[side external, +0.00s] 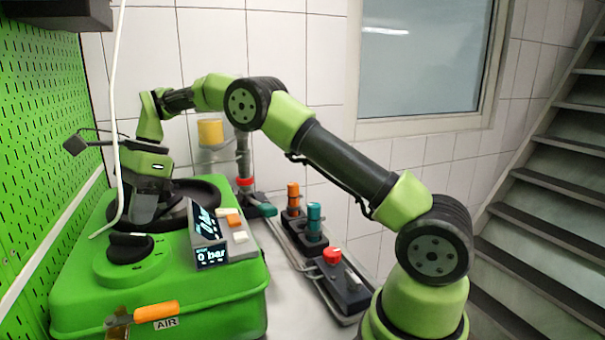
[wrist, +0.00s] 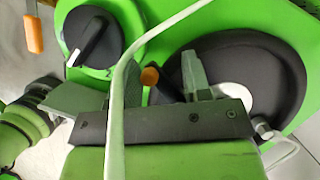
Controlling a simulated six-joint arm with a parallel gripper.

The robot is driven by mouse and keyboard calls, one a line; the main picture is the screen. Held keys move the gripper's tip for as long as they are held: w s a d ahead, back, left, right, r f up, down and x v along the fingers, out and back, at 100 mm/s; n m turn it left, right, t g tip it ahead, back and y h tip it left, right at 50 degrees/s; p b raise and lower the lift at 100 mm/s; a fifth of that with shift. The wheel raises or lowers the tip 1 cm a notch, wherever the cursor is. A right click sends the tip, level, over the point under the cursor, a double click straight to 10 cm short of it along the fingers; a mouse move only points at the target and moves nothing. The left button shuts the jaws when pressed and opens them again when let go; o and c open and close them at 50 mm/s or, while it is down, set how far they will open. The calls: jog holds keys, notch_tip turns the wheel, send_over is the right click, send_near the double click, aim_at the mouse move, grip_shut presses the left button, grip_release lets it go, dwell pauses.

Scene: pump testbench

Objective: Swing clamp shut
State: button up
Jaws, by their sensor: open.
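My gripper (side external: 143,207) points down over the green pump housing, beside the round black disc (side external: 205,190). In the wrist view its two fingers (wrist: 138,88) are apart. Between them shows an orange tip (wrist: 150,76), seemingly the end of a dark lever beside the black disc (wrist: 285,75); this may be the clamp. I cannot tell whether a finger touches it. My gripper's body hides the rest of the lever, so its swing position cannot be told. In the side view the gripper hides this spot.
A white hose (side external: 117,120) hangs past my gripper and crosses the wrist view. A black dial (side external: 130,246) sits close by. A display (side external: 211,255) reads 0 bar. An orange AIR handle (side external: 157,312) is at the housing's front. A green pegboard wall (side external: 40,130) bounds the left.

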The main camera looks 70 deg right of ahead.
jog(key=m, duration=0.1)
jog(key=w+m+t, duration=0.1)
jog(key=m, duration=0.1)
jog(key=w+m, duration=0.1)
jog(key=m, duration=0.1)
jog(key=shift+w+d+t+h, duration=0.15)
jog(key=shift+d+t+h, duration=0.1)
jog(key=shift+t+h, duration=0.15)
jog(key=shift+w+d+m, duration=0.1)
jog(key=shift+w+m, duration=0.1)
jog(key=shift+m, duration=0.3)
jog(key=shift+w+d+r+m+t+h, duration=0.2)
jog(key=shift+m+t+h, duration=0.15)
jog(key=shift+m, duration=0.25)
jog(key=v, duration=1)
jog(key=s+a+r+n+t, duration=0.1)
jog(key=s+a+r+n, duration=0.1)
jog(key=s+r+n, duration=0.6)
jog(key=s+a+f+n+t, duration=0.1)
jog(key=s+f+n, duration=0.3)
jog(key=s+n, duration=0.4)
jog(key=s+a+f+n+t, duration=0.1)
jog(key=s+f+n, duration=0.2)
jog(key=s+n, duration=0.5)
jog(key=s+h, duration=0.1)
jog(key=s, duration=0.5)
jog(key=shift+f, duration=0.4)
jog(key=shift+a+t, duration=0.1)
jog(key=shift+t, duration=0.15)
